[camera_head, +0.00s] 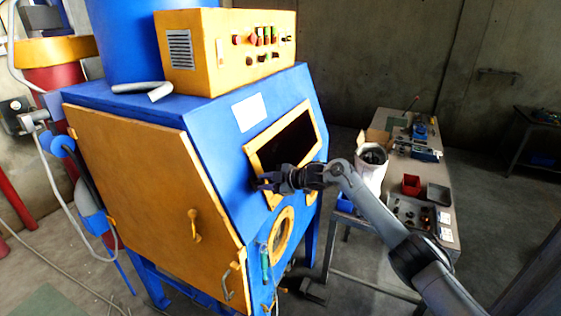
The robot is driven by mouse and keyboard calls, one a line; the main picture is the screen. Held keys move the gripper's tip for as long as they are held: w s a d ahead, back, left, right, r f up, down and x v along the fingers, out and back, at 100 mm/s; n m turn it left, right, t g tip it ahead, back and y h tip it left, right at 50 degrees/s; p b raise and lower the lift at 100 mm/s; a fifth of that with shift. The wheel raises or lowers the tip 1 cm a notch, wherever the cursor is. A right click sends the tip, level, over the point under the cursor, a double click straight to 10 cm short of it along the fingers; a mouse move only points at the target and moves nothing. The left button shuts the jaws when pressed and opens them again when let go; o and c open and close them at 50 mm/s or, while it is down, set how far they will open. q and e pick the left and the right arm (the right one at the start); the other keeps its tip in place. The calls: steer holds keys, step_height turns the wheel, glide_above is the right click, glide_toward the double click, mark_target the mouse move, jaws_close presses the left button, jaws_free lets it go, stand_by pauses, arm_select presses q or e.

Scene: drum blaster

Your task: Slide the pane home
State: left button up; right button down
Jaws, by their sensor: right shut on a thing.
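The blue blasting cabinet (228,150) stands at the left and centre, with a yellow-framed window in its sloped front. The dark pane (290,138) shows inside the yellow window frame (318,122). My right arm reaches in from the lower right. My right gripper (266,182) is at the lower left of the window and is shut, apparently on the pane's lower edge. The exact grip is hidden by the dark fingers, and I cannot tell how far the pane sits in the frame. My left gripper is not in view.
A yellow control box (228,50) sits on top of the cabinet. A yellow side door (140,190) and a round yellow-rimmed port (282,235) are close by. A workbench (452,190) with a white bucket (372,168), red bin (411,184) and small parts stands at the right.

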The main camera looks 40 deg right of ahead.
steer(key=shift+d+r, duration=0.15)
steer(key=shift+d, duration=0.1)
